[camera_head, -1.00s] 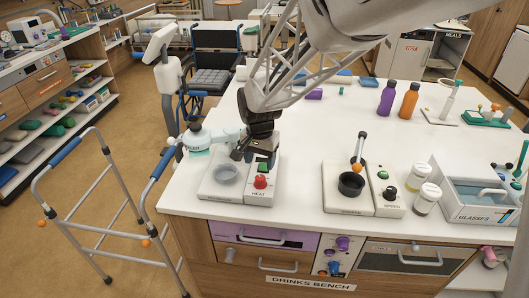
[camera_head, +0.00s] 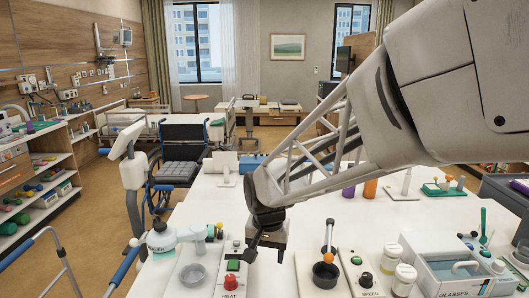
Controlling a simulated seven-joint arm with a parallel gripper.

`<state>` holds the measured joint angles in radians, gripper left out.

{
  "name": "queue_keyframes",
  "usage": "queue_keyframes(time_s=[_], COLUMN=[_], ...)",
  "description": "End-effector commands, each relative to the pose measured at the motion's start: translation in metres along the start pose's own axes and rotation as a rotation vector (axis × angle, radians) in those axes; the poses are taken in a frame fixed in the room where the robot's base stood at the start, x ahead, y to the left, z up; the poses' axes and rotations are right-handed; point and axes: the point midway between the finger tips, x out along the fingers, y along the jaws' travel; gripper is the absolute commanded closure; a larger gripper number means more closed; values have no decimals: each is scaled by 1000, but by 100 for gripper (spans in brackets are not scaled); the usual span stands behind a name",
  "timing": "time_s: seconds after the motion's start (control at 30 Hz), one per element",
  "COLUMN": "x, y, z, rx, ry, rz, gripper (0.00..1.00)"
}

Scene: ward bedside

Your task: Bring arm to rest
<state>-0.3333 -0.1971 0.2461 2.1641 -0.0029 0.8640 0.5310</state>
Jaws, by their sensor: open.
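My arm reaches in from the upper right over the white bench (camera_head: 270,195). My gripper (camera_head: 266,256) points down above the bench, between the heater unit and the mixer unit. Its jaws are open and I see nothing held between them. The heater unit, with a red knob (camera_head: 231,282) and a green switch, is just left of the gripper.
The mixer unit with a black cup (camera_head: 325,275) is to the right, with two jars (camera_head: 404,278) beside it. A glasses basin (camera_head: 455,268) is at the right. A wheelchair (camera_head: 183,155) and walker (camera_head: 62,262) are left.

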Motion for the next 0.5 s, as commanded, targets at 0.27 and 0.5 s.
queue_keyframes(time_s=[0.27, 0.5], x=[-37, -59], y=[70, 122], z=[33, 69], rx=[-41, -80], ry=[46, 85], rz=[-12, -14], gripper=[40, 40])
